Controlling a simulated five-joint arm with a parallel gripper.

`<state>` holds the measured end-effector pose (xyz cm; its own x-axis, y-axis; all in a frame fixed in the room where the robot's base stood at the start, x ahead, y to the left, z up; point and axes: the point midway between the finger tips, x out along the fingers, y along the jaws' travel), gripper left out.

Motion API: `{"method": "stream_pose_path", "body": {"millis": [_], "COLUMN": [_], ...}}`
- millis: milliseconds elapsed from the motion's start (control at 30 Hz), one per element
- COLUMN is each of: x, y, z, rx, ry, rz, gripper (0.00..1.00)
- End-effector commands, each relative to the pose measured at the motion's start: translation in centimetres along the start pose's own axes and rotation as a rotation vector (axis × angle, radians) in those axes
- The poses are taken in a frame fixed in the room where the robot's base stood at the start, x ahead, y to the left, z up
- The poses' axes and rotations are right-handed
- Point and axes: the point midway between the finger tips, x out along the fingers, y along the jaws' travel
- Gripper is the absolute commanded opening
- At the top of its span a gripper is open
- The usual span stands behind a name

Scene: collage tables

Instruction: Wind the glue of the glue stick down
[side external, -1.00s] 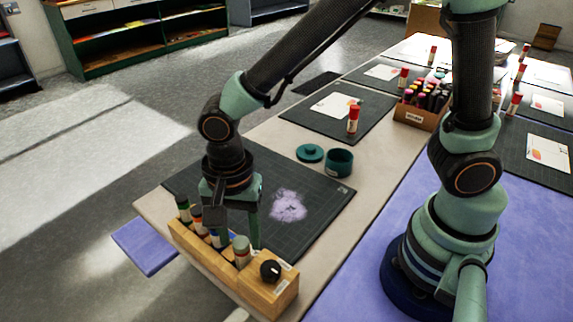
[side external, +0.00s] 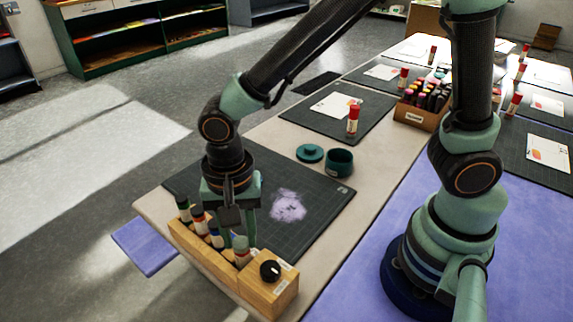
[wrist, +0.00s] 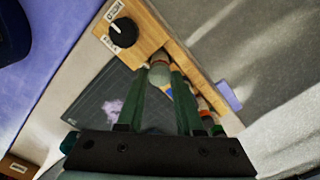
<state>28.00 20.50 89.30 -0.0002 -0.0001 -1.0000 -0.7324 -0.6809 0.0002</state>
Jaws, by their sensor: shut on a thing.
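A glue stick (side external: 242,257) with a pale grey-green top stands upright in the near end of a wooden rack (side external: 208,254). In the wrist view the stick's rounded pale top (wrist: 159,74) sits between my fingers, with an orange-red band beyond it. My gripper (side external: 238,238) points down over the rack and is shut on this stick; it also shows in the wrist view (wrist: 164,68). The stick's lower part is hidden in the rack, and I cannot see how far its glue stands out.
Several other sticks (side external: 199,222) stand close by in the rack. A black knob (side external: 270,271) sits on the rack's near end block. A dark cutting mat (side external: 320,205) with a pale smear, a teal pot (side external: 340,163) and its lid (side external: 310,153) lie beyond.

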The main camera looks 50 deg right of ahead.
Motion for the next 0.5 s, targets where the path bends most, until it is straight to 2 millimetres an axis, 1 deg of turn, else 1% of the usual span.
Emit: {"method": "stream_pose_path", "body": {"millis": [100,200,500], "x": [-0.01,-0.01,-0.01], "y": [-0.01,-0.02,-0.02], "z": [0.0,0.0,0.0], "rx": [-0.125,-0.183,-0.2], "ry": [0.0,0.0,0.0], "rz": [-0.001,-0.001,-0.001], "gripper": [0.04,0.04,0.04]}}
